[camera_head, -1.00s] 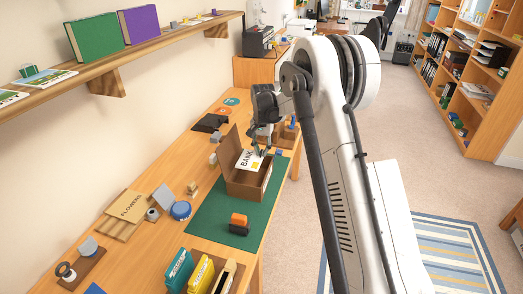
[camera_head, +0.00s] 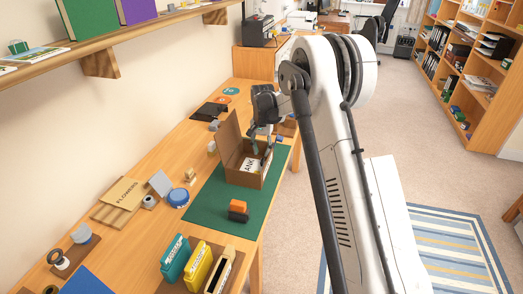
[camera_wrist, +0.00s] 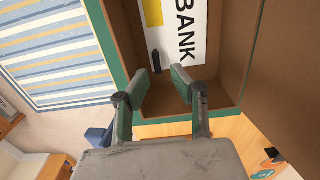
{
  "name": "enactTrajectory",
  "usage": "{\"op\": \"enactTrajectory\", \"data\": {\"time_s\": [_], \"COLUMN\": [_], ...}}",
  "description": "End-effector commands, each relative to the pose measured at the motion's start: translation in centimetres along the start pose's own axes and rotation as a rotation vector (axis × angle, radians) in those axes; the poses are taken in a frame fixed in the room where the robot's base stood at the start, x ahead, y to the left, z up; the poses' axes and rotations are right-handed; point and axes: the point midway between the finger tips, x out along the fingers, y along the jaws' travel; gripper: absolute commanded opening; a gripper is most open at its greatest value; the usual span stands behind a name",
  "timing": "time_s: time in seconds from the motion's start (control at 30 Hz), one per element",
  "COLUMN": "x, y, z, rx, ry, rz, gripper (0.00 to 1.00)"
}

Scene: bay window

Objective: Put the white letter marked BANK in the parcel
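The white letter marked BANK (camera_head: 250,165) lies inside the open brown cardboard parcel (camera_head: 243,179), low between its walls. In the wrist view the letter (camera_wrist: 184,30) shows its BANK print and a yellow patch, with the parcel's inner wall (camera_wrist: 232,45) beside it. My gripper (camera_head: 263,146) is over the parcel's far right part. In the wrist view my gripper (camera_wrist: 163,84) has its two fingers apart with nothing visible between them, close to the letter's near edge. A small dark object (camera_wrist: 155,62) shows beside the letter; I cannot tell what it is.
The parcel stands on a green mat (camera_head: 207,206) with its flap up at the left. An orange and black block (camera_head: 238,211) is in front. A shelf (camera_head: 150,42) overhangs the desk.

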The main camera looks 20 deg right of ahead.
Motion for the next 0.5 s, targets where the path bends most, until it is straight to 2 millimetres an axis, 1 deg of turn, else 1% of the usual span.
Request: {"op": "enactTrajectory", "data": {"time_s": [0.33, 0.43, 0.5], "x": [-0.1, -0.7, -1.6], "y": [0.1, 0.1, 0.1], "z": [0.0, 0.0, 0.0], "rx": [0.001, 0.001, 0.0], "ry": [0.0, 0.0, 0.0], "rz": [0.001, 0.001, 0.001], "gripper": [0.32, 0.32, 0.32]}}
